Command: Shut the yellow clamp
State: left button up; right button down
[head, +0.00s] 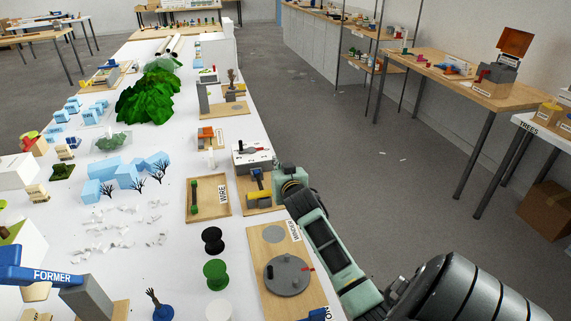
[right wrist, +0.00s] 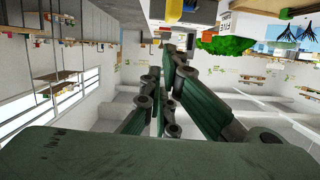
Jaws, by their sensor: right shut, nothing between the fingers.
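The yellow clamp (head: 259,198) sits on a wooden board at the right edge of the white table in the head view. A dark blue bar with a yellow part (head: 257,174) stands just behind it on the same board. My right gripper (head: 280,182) is shut and empty, close beside the clamp's board on its right. Whether it touches the clamp cannot be told. In the right wrist view the gripper's green fingers (right wrist: 172,75) are close together, and a yellow piece (right wrist: 175,9) shows at the top, above the fingertips. My left gripper is not in view.
A wire tray (head: 223,207) lies left of the clamp. A white box with a red lever (head: 252,158) stands behind it. Black and green spools (head: 215,272) stand nearby. Open floor lies right of the table.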

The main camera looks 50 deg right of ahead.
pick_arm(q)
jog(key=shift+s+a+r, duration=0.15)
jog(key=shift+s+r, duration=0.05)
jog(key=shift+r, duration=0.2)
pick_arm(e)
jog(key=r+v, duration=0.1)
jog(key=v, duration=0.9)
jog(key=shift+r, duration=0.45)
jog(key=shift+s+f, duration=0.1)
